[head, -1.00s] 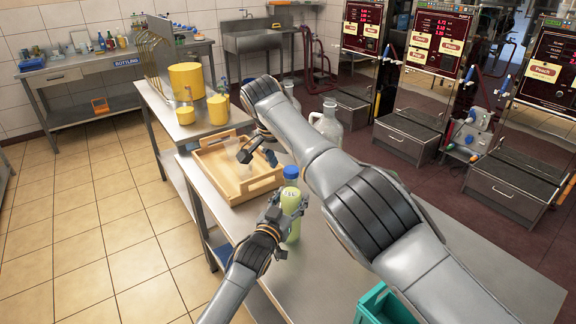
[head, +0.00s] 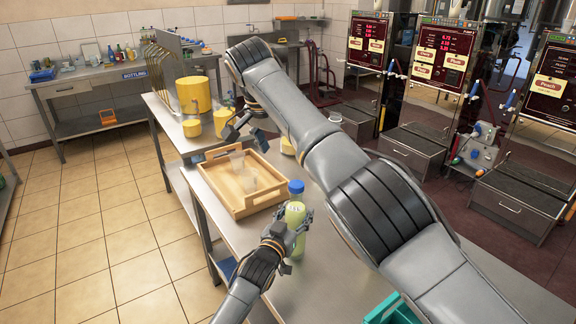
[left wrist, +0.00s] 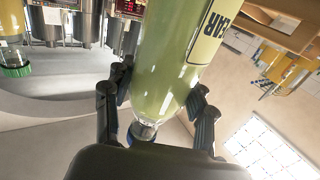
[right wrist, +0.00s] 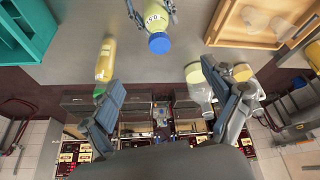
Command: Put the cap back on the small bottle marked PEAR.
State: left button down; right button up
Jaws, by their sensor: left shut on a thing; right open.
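The small bottle (head: 294,214) holds pale green liquid and stands upright in my left gripper (head: 301,224). My left gripper is shut around the bottle's body. My right gripper (head: 245,130) is open and empty, up and apart from the cap, over the far part of the tray in the head view.
A wooden tray (head: 222,206) with clear items lies behind the bottle. A teal crate (head: 393,309) is at the near edge. In the right wrist view are a yellow bottle with a green cap (right wrist: 105,60) and a glass jug (right wrist: 199,88). Yellow containers (head: 195,92) stand on the farther table.

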pick_arm(q)
jog(key=shift+f, duration=0.1)
dwell(0.3)
jog(key=shift+c, duration=1.9)
grip_release()
jog(key=v, duration=1.2)
